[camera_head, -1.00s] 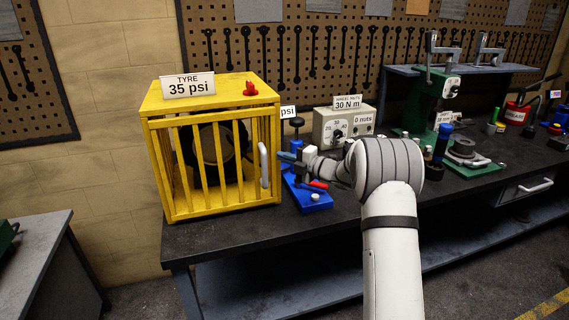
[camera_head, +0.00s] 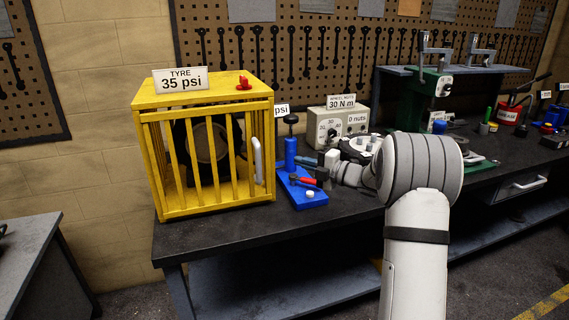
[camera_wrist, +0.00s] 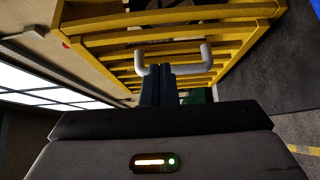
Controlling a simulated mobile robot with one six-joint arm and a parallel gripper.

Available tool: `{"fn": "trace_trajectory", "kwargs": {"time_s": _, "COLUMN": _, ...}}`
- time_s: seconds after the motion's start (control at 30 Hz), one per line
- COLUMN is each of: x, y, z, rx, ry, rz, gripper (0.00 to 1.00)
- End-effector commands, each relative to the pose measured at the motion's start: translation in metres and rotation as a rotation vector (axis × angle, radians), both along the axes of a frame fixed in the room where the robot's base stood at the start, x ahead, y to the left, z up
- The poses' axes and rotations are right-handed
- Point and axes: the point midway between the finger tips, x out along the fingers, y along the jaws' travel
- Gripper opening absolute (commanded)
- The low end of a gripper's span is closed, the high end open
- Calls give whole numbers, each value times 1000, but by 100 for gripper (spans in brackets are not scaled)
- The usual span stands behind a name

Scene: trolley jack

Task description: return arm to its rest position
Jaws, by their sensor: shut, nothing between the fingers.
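My arm reaches over the workbench (camera_head: 230,237) from the front, with the wrist bent to the left. My gripper (camera_head: 308,164) points toward the yellow cage (camera_head: 265,103) and is empty, right of its white door handle (camera_head: 257,160). In the wrist view the dark blue fingers (camera_wrist: 157,70) are together, and the white handle (camera_wrist: 207,57) shows beyond them in front of the yellow bars. A gap separates the fingers from the handle in the head view. The cage looks shut, with a dark tyre (camera_head: 207,143) inside.
A blue pump stand (camera_head: 303,193) with a red-handled tool lies just below my gripper. A wheel-nut box (camera_head: 338,123) stands behind it. A green press (camera_head: 433,95) and red grease pot (camera_head: 511,113) stand to the right. The bench's front left is clear.

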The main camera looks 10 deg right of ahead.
Motion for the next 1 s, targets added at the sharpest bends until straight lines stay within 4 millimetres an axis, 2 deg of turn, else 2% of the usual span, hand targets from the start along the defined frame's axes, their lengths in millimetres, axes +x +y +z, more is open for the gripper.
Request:
{"fn": "trace_trajectory", "kwargs": {"time_s": 0.03, "x": -5, "y": -9, "z": -2, "rx": 0, "ry": 0, "rz": -4, "gripper": 0}}
{"fn": "trace_trajectory", "kwargs": {"time_s": 0.2, "x": -16, "y": -24, "z": -1, "rx": -1, "ry": 1, "rz": -1, "gripper": 0}}
{"fn": "trace_trajectory", "kwargs": {"time_s": 0.37, "x": -17, "y": -26, "z": 6, "rx": 6, "ry": 18, "rz": -45, "gripper": 0}}
{"fn": "trace_trajectory", "kwargs": {"time_s": 0.53, "x": -13, "y": -28, "z": 34, "rx": 61, "ry": 123, "rz": -289, "gripper": 0}}
{"fn": "trace_trajectory", "kwargs": {"time_s": 0.67, "x": -26, "y": -37, "z": 50, "rx": 162, "ry": 265, "rz": -545, "gripper": 0}}
{"fn": "trace_trajectory", "kwargs": {"time_s": 0.77, "x": -50, "y": -46, "z": 52, "rx": 258, "ry": 390, "rz": -732, "gripper": 0}}
{"fn": "trace_trajectory", "kwargs": {"time_s": 0.87, "x": -85, "y": -51, "z": 46, "rx": 364, "ry": 531, "rz": -906, "gripper": 0}}
{"fn": "trace_trajectory", "kwargs": {"time_s": 0.97, "x": -130, "y": -52, "z": 32, "rx": 475, "ry": 687, "rz": -1067, "gripper": 0}}
{"fn": "trace_trajectory", "kwargs": {"time_s": 1.0, "x": -151, "y": -51, "z": 24, "rx": 520, "ry": 756, "rz": -1129, "gripper": 0}}
